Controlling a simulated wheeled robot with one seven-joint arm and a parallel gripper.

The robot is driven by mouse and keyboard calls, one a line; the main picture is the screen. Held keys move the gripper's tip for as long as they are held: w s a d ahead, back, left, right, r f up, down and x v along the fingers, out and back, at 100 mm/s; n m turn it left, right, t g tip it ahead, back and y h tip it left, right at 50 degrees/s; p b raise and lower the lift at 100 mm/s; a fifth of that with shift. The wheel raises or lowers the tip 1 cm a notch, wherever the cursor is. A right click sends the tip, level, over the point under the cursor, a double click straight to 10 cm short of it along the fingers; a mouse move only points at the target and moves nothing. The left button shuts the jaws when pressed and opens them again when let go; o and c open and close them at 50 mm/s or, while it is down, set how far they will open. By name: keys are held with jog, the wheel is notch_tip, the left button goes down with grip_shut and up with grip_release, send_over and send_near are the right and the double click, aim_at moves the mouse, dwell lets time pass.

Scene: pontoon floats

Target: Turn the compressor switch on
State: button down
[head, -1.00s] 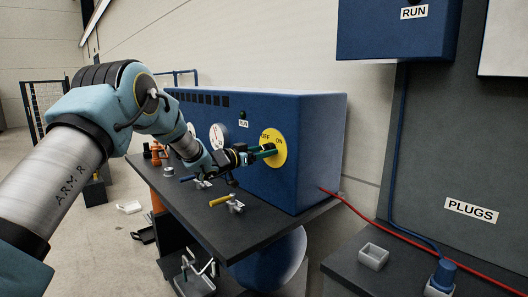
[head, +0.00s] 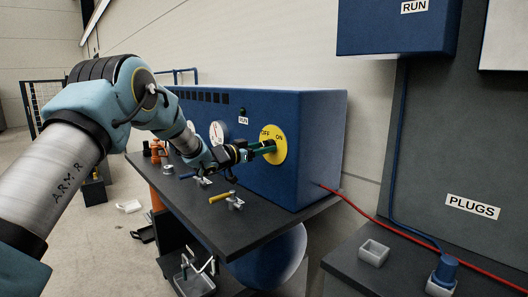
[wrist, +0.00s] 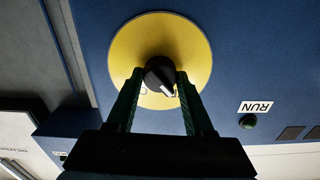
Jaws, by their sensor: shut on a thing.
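The compressor (head: 310,125) is a long blue box on a dark bench. Its switch is a black knob (wrist: 158,70) on a round yellow plate (wrist: 195,40), marked OFF at upper left and ON at upper right in the head view. My gripper (head: 268,148) is at the plate (head: 279,157), its green fingers shut on the knob from both sides. In the wrist view, which is upside down, the knob's white pointer line slants to lower right, toward the OFF side. The fingers partly hide the plate lettering. The green RUN lamp (wrist: 248,121) looks dark.
A yellow-handled valve (head: 220,197) and a blue-handled one (head: 190,175) stand on the bench below my forearm. A round gauge (head: 217,131) sits left of the switch. A red hose (head: 370,209) runs right to another bench with a grey tray (head: 374,252).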

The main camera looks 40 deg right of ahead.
jog(key=shift+f+m+b, duration=0.1)
jog(key=shift+m+b, duration=8.5)
jog(key=shift+b, duration=2)
jog(key=shift+c, duration=1.4)
grip_release()
jog(key=shift+a, duration=0.1)
jog(key=a+b, duration=0.2)
jog(key=a, duration=0.8)
jog(key=shift+w+a+b, duration=0.3)
jog(key=shift+b, duration=0.05)
